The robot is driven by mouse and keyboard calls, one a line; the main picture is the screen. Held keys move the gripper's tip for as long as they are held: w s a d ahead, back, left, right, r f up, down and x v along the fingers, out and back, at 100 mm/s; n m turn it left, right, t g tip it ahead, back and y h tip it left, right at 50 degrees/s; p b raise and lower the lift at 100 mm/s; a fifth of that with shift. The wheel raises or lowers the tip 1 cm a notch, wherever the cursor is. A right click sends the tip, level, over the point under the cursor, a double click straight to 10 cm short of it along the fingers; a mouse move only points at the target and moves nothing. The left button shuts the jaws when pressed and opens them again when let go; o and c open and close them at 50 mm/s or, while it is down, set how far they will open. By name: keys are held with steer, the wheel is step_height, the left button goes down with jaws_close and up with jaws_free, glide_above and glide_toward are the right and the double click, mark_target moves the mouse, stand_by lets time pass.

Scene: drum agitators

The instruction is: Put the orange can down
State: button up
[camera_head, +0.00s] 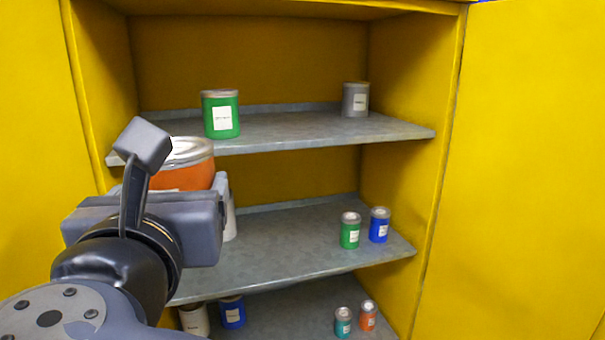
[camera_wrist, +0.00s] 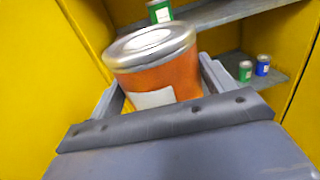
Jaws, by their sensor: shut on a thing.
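The orange can (camera_head: 183,177) has a silver lid and is held in my gripper (camera_head: 185,190) at the left, in front of the cabinet's middle shelf. In the wrist view the orange can (camera_wrist: 155,70) fills the space between the two fingers of my gripper (camera_wrist: 160,85), with part of its white label showing. My gripper is shut on it. The can's lower part is hidden by the gripper in the head view. I cannot tell whether its base touches a shelf.
The yellow cabinet has grey shelves. The upper shelf (camera_head: 290,130) holds a green can (camera_head: 221,130) and a grey can (camera_head: 355,100). The middle shelf (camera_head: 285,240) holds a small green can (camera_head: 350,232) and a blue can (camera_head: 379,226) at right; its centre is clear. Several cans stand on the bottom shelf.

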steer(key=w+d+f+m+h, duration=0.2)
steer(key=w+d+f+h, duration=0.2)
steer(key=w+f, duration=0.6)
steer(key=w+d+f+m+h, duration=0.25)
steer(key=w+d+f, duration=0.25)
steer(key=w+f, duration=0.45)
steer(key=w+d+f, duration=0.2)
steer(key=d+f, duration=0.8)
steer(key=f, duration=0.1)
steer(key=w+d+f+h, duration=0.1)
steer(key=d+f, duration=0.8)
steer(key=f, duration=0.3)
steer(key=shift+w+d+f+m+g, duration=0.3)
steer(key=shift+w+d+m, duration=0.05)
steer(key=shift+d, duration=0.05)
steer(key=shift+s+h, duration=0.1)
steer(key=shift+h, duration=0.15)
